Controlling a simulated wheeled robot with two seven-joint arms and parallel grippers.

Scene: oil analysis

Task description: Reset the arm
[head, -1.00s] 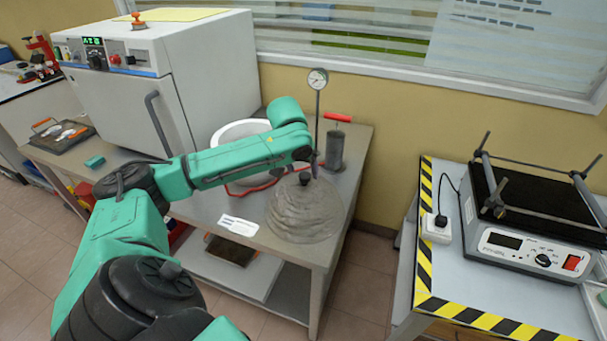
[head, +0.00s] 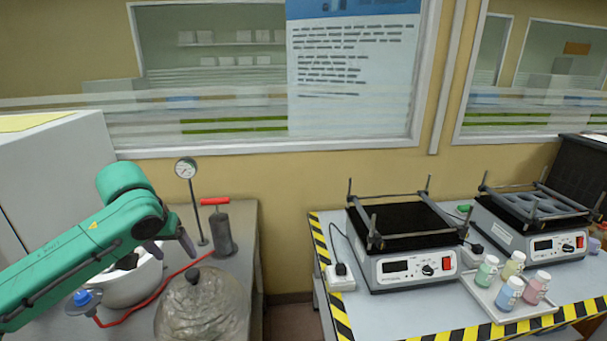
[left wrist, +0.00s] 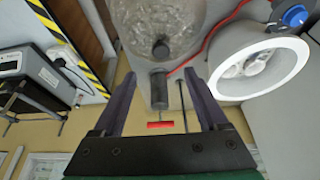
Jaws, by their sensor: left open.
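My left arm comes in from the left in the head view. Its gripper (head: 170,246) is open and empty, with the fingers apart, over the bench near the clear dome lid (head: 203,308) and the white bowl (head: 142,288). In the left wrist view the two dark fingers of this gripper (left wrist: 160,76) are spread, with nothing held between them. The black pump (left wrist: 158,92) with a red handle shows beyond the gap, and the dome lid (left wrist: 185,22) lies past the fingertips. My right gripper is in neither view.
A gauge on a stand (head: 186,170) and the pump (head: 220,232) stand close to my left gripper. A red hose (head: 150,300) runs across the bench. Two shaker machines (head: 410,262) and a tray (head: 545,308) of bottles occupy the right table. A floor gap separates the tables.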

